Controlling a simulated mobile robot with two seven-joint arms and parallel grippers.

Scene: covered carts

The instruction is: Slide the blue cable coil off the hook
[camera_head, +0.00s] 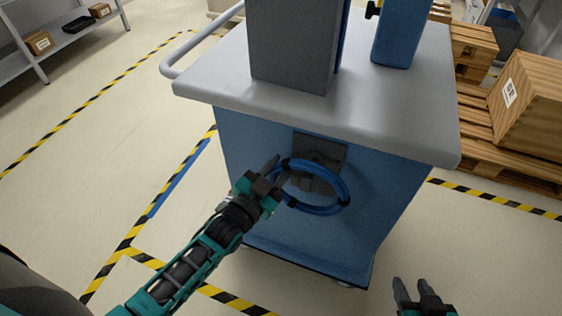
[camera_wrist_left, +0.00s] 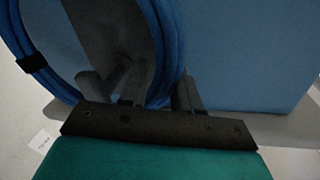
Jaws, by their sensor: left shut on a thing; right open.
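The blue cable coil (camera_head: 322,209) is a ring with dark ties in front of the cart's blue side panel. A dark grey hook plate (camera_head: 320,150) is fixed to that panel, and the coil's ring surrounds its lower part. My left gripper (camera_head: 273,174) is shut on the coil's left side. In the left wrist view the coil (camera_wrist_left: 165,45) passes between the fingers (camera_wrist_left: 160,90), and the grey hook peg (camera_wrist_left: 92,86) shows inside the ring. Whether the coil still rests on the peg is hard to tell. My right gripper (camera_head: 417,290) is open and empty at the lower right, apart from the cart.
The cart (camera_head: 200,78) has a grey top with a tall grey box (camera_head: 293,45) and a blue upright object (camera_head: 402,30) on it. A wooden crate (camera_head: 530,105) on pallets stands at right. Open floor with striped tape lies at left.

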